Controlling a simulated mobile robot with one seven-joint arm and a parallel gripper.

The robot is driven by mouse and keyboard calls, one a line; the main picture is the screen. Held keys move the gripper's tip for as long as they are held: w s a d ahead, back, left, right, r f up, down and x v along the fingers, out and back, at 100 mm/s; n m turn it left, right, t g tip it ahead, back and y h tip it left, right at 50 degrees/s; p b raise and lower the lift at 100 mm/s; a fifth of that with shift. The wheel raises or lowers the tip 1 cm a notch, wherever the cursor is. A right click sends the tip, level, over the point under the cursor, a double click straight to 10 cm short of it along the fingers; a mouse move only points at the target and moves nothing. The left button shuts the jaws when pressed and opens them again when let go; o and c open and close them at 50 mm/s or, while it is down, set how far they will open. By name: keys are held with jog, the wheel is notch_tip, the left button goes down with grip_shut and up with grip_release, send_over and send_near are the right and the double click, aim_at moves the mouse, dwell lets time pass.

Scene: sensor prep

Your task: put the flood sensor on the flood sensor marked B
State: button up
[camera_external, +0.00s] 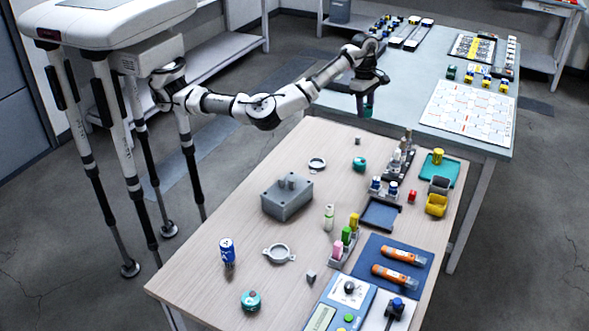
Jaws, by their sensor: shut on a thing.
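My gripper (367,103) points down at the far end of the wooden table. It is shut on a small teal thing (367,113), which looks like a flood sensor and is mostly hidden by the fingers. It is held in the air. A similar round teal sensor (360,163) stands on the table below and near my gripper. I cannot read a letter B on either one.
The wooden table (210,270) also holds a grey box (287,196), a blue can (227,249), a grey ring part (278,253), a blue mat (393,267) with orange tubes, and a teal tray (439,169). The table's left middle is fairly clear. A second bench stands behind.

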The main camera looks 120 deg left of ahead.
aim_at(361, 161)
notch_tip(361, 161, down, 18)
jog(key=shift+f+p, duration=0.1)
jog(key=shift+p, duration=0.4)
jog(key=o, duration=1)
jog(key=r, duration=0.4)
jog(key=s+r, duration=0.1)
jog(key=r, duration=0.3)
jog(key=r+b, duration=0.1)
jog(key=r, duration=0.3)
jog(key=shift+s+a, duration=0.1)
jog(key=shift+s, duration=0.05)
